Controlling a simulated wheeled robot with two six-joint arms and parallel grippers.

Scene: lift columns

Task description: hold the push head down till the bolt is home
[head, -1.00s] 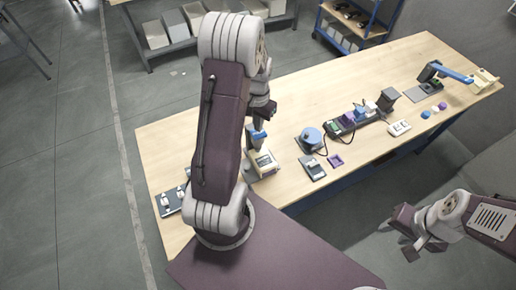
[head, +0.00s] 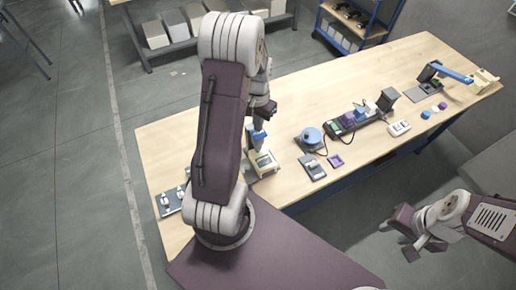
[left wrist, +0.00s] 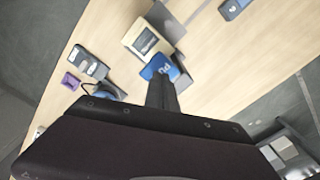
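The blue push head (head: 260,138) stands over a beige press unit (head: 263,164) on the near left part of the bench. In the left wrist view the push head (left wrist: 157,67) is a blue block with white lettering, beside the beige housing (left wrist: 146,42) with its dark panel. My left gripper (head: 262,122) is right above the push head; its dark fingers (left wrist: 162,92) look closed together at the block's edge. Whether they touch it is hard to tell. The bolt is not visible. My right gripper (head: 425,248) hangs off the bench's near side, fingers apart and empty.
A dark plate with pale parts (head: 174,199) is at the left, partly behind my arm.

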